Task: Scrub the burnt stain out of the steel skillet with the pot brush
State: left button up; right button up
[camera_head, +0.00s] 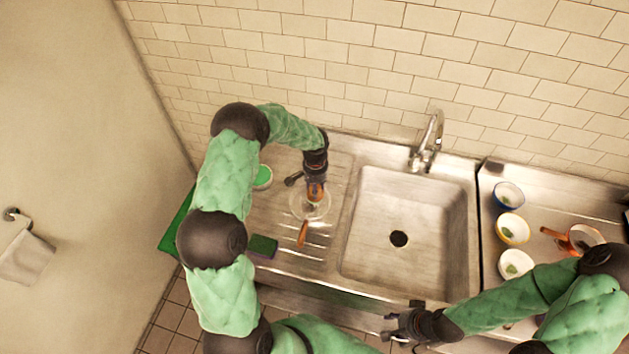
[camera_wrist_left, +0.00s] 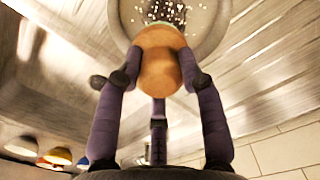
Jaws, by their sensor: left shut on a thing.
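The steel skillet (camera_head: 311,209) rests on the ribbed drainboard left of the sink, its orange handle (camera_head: 303,234) toward the front. My left gripper (camera_head: 316,180) is above the back part of the skillet, shut on the pot brush (camera_head: 315,192). In the left wrist view the fingers (camera_wrist_left: 158,78) clasp the brush's rounded wooden body (camera_wrist_left: 158,60), over the skillet's pale rim (camera_wrist_left: 217,30). Dark and white specks show past the brush; I cannot tell stain from bristles. Most of the pan floor is hidden. My right gripper (camera_head: 400,325) is open and empty before the sink's front edge.
A green sponge (camera_head: 263,246) lies left of the skillet, and a green round item (camera_head: 263,176) is behind. The empty sink (camera_head: 400,215) and tap (camera_head: 430,140) are right. Several bowls (camera_head: 513,228) and an orange-handled pan (camera_head: 582,238) stand on the right counter.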

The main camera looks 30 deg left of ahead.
pick_arm(q)
jog(key=shift+a+r+p, duration=0.1)
jog(key=shift+r+p, duration=0.35)
jog(key=shift+r, duration=1)
jog(key=shift+f, duration=0.1)
